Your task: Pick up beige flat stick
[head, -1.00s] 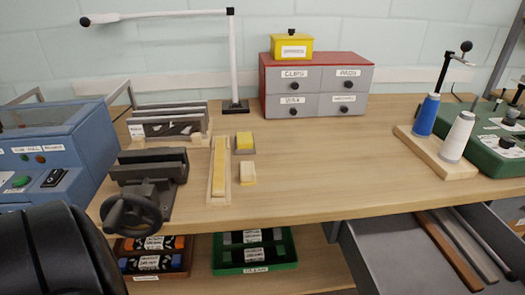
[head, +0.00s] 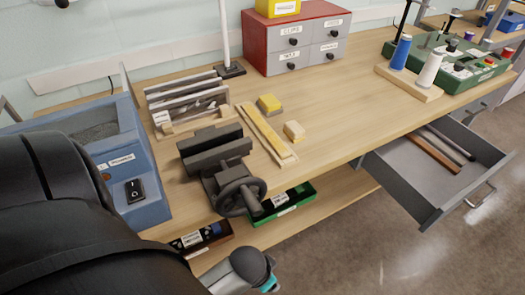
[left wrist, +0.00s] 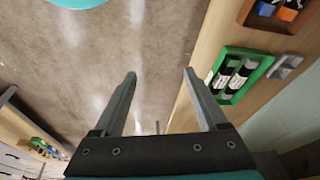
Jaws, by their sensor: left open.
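A long pale yellow-beige flat strip (head: 263,133) lies in a narrow wooden holder on the bench, right of the black vise, in the head view. In the open drawer (head: 405,185) lie a brown flat stick (head: 432,153) and a darker grey one (head: 451,143). I cannot tell for certain which strip is the beige flat stick. My left gripper (left wrist: 159,74) is open and empty in the left wrist view, above the floor beside the lower shelf. My left arm fills the lower left of the head view. My right gripper is not in view.
A black vise (head: 215,160) with a handwheel stands at the bench's front edge. A yellow block (head: 270,103) and a beige block (head: 294,131) sit near the strip. Thread cones stand at the right. A green bin (head: 290,205) is on the lower shelf.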

